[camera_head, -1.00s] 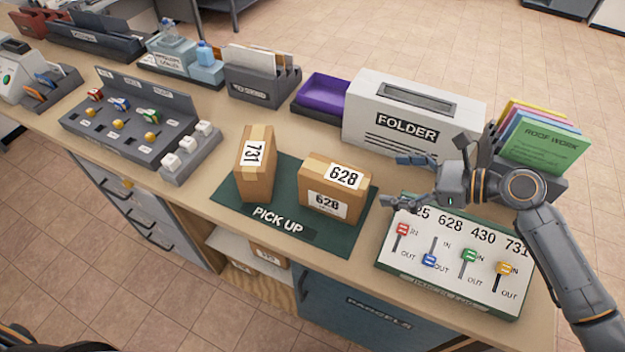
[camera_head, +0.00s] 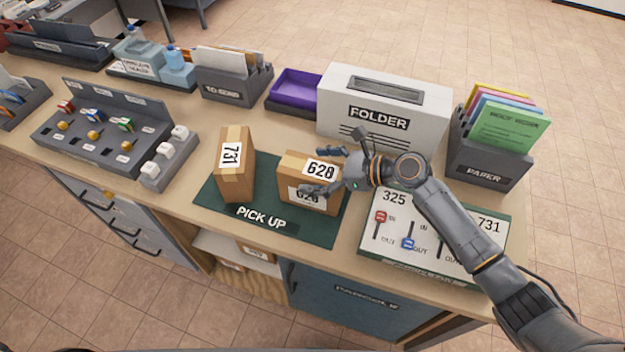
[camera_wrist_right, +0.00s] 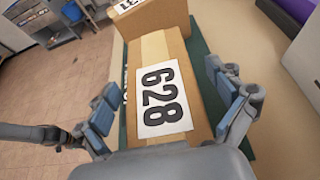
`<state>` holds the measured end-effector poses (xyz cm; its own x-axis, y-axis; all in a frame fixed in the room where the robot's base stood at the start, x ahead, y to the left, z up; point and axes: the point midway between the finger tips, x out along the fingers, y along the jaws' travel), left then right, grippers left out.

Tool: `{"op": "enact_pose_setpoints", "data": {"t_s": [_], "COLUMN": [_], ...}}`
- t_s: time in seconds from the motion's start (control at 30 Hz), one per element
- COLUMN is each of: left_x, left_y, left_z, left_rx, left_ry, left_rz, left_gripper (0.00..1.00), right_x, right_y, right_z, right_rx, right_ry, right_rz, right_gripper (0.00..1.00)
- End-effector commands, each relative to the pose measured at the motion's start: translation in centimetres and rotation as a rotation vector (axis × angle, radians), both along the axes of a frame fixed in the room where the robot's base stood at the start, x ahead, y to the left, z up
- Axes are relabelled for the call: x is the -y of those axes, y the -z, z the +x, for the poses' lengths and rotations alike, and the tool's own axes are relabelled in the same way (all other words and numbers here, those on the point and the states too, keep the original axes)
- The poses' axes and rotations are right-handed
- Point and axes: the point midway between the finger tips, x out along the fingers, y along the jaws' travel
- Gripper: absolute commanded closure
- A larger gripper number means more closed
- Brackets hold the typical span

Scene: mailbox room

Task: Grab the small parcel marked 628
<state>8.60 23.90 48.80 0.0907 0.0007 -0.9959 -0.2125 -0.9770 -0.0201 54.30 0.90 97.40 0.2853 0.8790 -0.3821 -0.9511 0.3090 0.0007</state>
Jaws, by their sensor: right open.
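The small parcel marked 628 (camera_head: 294,172) is a brown box lying on the green PICK UP mat (camera_head: 318,231). In the right wrist view the parcel (camera_wrist_right: 158,62) shows its 628 label facing me. My right gripper (camera_head: 322,170) is open at the parcel's right end. In the wrist view the gripper's fingers (camera_wrist_right: 165,112) stand one on each side of the parcel, and I cannot tell whether they touch it. The taller parcel marked 731 (camera_head: 235,180) stands upright to the left on the same mat. My left gripper is not in view.
The white FOLDER box (camera_head: 430,105) stands behind the parcel. A board with numbered sliders (camera_head: 377,255) lies right of the mat, under my right arm. A PAPER holder (camera_head: 480,160) is at the right, and a switch panel (camera_head: 90,150) at the left.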

Motion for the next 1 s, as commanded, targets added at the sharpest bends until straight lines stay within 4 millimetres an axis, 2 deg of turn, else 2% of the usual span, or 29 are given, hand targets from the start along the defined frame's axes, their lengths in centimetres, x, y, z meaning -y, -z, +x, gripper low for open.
{"op": "enact_pose_setpoints", "data": {"t_s": [0.3,0.73,1.0], "left_x": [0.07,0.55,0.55], "left_y": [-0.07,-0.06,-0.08], "left_z": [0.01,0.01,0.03], "left_rx": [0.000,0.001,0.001], "left_ry": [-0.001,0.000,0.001], "left_rz": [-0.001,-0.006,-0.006], "left_gripper": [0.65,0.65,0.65], "right_x": [-0.49,-0.47,-0.51], "right_y": [0.28,0.29,-0.16], "right_z": [0.15,0.13,0.21], "right_rx": [0.000,0.000,0.003], "right_ry": [0.000,0.000,0.000], "right_rz": [-0.001,-0.001,0.002], "right_gripper": [0.08,0.95,0.96]}}
